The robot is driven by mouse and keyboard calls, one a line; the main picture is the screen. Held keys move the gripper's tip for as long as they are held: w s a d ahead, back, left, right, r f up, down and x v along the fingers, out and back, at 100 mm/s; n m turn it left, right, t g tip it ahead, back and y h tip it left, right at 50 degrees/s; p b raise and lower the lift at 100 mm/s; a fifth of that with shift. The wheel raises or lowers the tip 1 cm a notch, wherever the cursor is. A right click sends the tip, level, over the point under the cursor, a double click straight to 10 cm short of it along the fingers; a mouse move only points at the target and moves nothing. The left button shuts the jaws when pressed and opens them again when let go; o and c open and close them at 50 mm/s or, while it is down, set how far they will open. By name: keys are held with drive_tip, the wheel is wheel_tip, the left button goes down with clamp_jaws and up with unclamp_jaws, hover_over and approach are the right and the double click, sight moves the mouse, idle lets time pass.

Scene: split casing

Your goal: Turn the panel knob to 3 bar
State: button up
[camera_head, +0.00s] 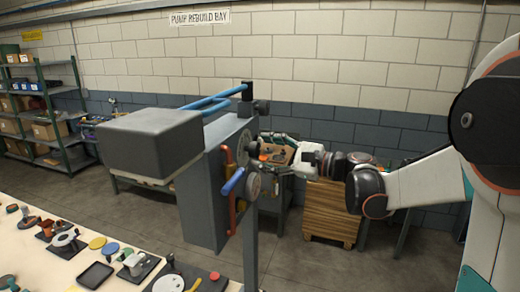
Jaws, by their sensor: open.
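A blue-grey panel box (200,205) stands near the middle, its face turned to the right and seen almost edge-on. A dark round dial (243,147) is on the upper part of that face. A round grey knob-like part (253,187) sits lower down, beside a blue-handled lever (233,181). I cannot tell for sure which round part is the pressure knob, and no scale marks are readable. My gripper (266,151) is open, with its fingers pointing left at the panel face near the dial. Whether it touches anything is unclear.
A dark grey box (151,143) juts out left of the panel. Blue pipes (215,102) run above it, and an orange-red bar (229,160) runs along the face. A bench (45,262) with several parts fills the lower left. A wooden crate stack (331,212) stands behind my arm.

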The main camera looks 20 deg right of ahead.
drive_tip(key=shift+x, duration=1.05)
drive_tip(key=c, duration=1.1)
drive_tip(key=shift+o, duration=0.2)
